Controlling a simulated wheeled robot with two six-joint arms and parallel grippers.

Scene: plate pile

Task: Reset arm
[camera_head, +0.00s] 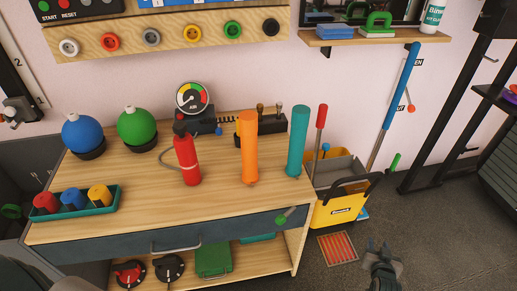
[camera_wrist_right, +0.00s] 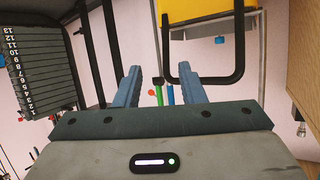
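My right gripper (camera_head: 381,250) shows at the bottom of the head view, right of the workbench and over the grey floor. In the right wrist view its two blue-grey fingers (camera_wrist_right: 159,72) stand apart with nothing between them. The wrist view appears upside down, with the yellow bucket (camera_wrist_right: 196,10) at its top edge, beyond the fingertips. My left gripper does not show in either view.
The wooden workbench (camera_head: 120,215) holds a red extinguisher (camera_head: 187,158), an orange cylinder (camera_head: 249,148) and a teal cylinder (camera_head: 297,140). The yellow bucket (camera_head: 340,210) stands at its right side. A black rack (camera_head: 455,110) stands at right.

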